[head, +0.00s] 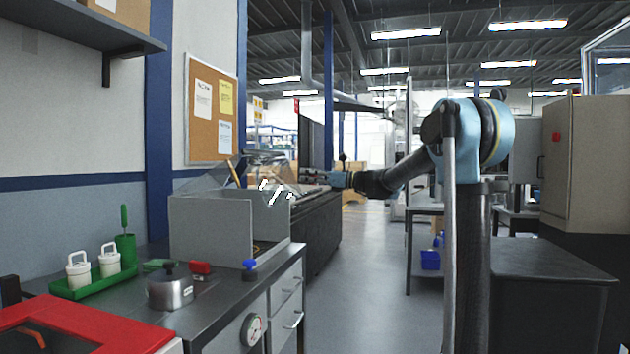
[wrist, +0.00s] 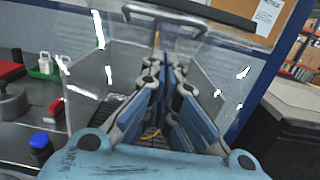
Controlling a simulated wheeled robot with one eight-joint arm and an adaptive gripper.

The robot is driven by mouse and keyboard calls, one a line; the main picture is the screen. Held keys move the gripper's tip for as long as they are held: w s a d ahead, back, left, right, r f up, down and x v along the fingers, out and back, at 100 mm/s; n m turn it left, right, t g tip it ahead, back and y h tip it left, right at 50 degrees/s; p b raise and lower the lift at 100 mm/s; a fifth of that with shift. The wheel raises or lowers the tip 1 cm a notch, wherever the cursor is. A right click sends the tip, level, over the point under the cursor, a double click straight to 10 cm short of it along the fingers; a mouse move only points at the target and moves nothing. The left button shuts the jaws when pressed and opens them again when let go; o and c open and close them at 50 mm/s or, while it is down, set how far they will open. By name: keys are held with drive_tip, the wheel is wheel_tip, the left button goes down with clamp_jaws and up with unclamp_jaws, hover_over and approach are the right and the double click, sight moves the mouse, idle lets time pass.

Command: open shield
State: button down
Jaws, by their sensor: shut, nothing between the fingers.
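The shield is a clear panel with bright white glints, over a grey open-topped housing (head: 210,228) on the left bench. In the head view the clear shield (head: 205,181) looks tilted above the housing walls; its exact angle is hard to tell. In the wrist view a grey bar handle (wrist: 198,18) crosses the top, just beyond my fingertips. My gripper (wrist: 166,66) is shut and empty, its blue fingers pointing at the shield area. I cannot tell whether it touches the panel. In the head view my gripper (head: 306,177) reaches in from the right, behind the glints.
The bench holds a metal pot (head: 170,290), a green tray (head: 92,284) with white canisters, a red block (head: 200,267), a blue knob (head: 249,265) and a red frame (head: 80,325). A corkboard (head: 210,112) hangs behind. The aisle floor (head: 355,275) is clear.

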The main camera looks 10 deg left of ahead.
drive_tip(key=w+a+r, duration=0.1)
drive_tip(key=a+r, duration=0.2)
drive_tip(key=a, duration=0.4)
drive_tip(key=shift+r, duration=0.25)
drive_tip(key=shift+w+r, duration=0.1)
drive_tip(key=shift+r, duration=0.15)
drive_tip(key=shift+a+r, duration=0.1)
drive_tip(key=shift+r, duration=0.3)
drive_tip(key=shift+r, duration=0.15)
